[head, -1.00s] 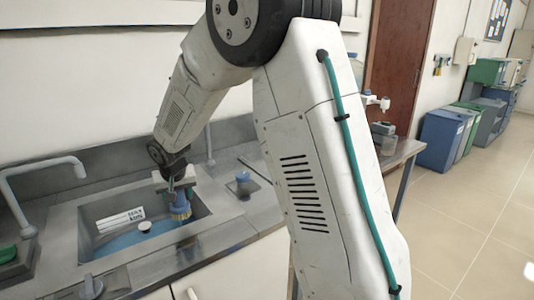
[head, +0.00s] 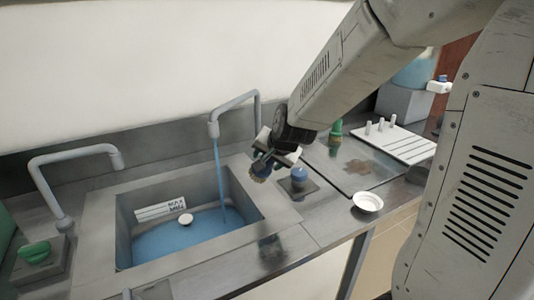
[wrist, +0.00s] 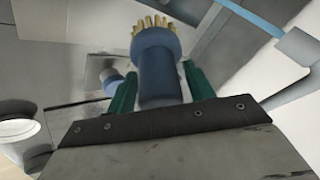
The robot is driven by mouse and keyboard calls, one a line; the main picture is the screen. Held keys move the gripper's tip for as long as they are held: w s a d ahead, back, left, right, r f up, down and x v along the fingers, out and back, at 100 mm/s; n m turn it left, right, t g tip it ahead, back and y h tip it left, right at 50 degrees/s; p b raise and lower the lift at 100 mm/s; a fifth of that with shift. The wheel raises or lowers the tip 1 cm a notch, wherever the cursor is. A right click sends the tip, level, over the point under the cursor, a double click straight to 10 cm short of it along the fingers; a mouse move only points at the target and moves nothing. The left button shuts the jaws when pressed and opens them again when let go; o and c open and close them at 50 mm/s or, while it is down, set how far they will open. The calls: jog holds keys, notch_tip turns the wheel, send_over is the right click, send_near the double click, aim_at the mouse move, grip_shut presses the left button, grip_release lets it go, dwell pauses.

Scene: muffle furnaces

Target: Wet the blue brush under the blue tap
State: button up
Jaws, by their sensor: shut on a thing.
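My gripper (head: 278,160) is shut on the blue brush (wrist: 157,70), whose pale yellow bristles point away from the jaws in the wrist view. In the head view the brush (head: 262,169) is above the sink's right rim, to the right of the water stream and apart from it. The grey tap (head: 254,97) with the blue knob (head: 299,174) nearby runs a thin blue stream (head: 221,180) into the sink (head: 103,228). The stream (wrist: 250,18) and nozzle (wrist: 297,46) show at the upper right of the wrist view. The knob (wrist: 112,82) shows left of the brush.
A second tap (head: 75,157) stands at the left, with a green knob (head: 34,253). A white block with lettering (head: 160,211) and a white round piece (head: 185,219) are in the sink. A white dish (head: 368,202), green bottle (head: 335,137) and pegged white rack (head: 405,147) are at the right.

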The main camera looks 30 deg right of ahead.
jog(key=shift+w+a, duration=0.25)
jog(key=shift+a, duration=0.1)
jog(key=shift+w+a+f, duration=0.1)
jog(key=shift+w+f, duration=0.05)
jog(key=shift+w, duration=0.35)
jog(key=shift+w+a+f, duration=0.1)
jog(key=shift+w+f, duration=0.05)
jog(key=shift+w, duration=0.3)
jog(key=shift+w+a+f, duration=0.15)
jog(key=shift+w+a, duration=0.2)
jog(key=shift+w, duration=0.35)
jog(key=shift+w+a+f, duration=0.3)
jog(key=shift+w+a, duration=0.55)
jog(key=shift+w, duration=0.45)
jog(key=shift+w+a+f, duration=0.35)
jog(key=shift+w+a, duration=0.5)
jog(key=shift+w, duration=0.5)
jog(key=shift+w+a+f, duration=0.3)
jog(key=shift+w+a, duration=0.55)
jog(key=shift+w, duration=0.45)
jog(key=shift+s+d, duration=0.7)
jog(key=shift+s, duration=0.45)
jog(key=shift+s+d, duration=0.75)
jog(key=shift+s, duration=0.35)
jog(key=shift+s+d, duration=0.7)
jog(key=shift+s, duration=0.45)
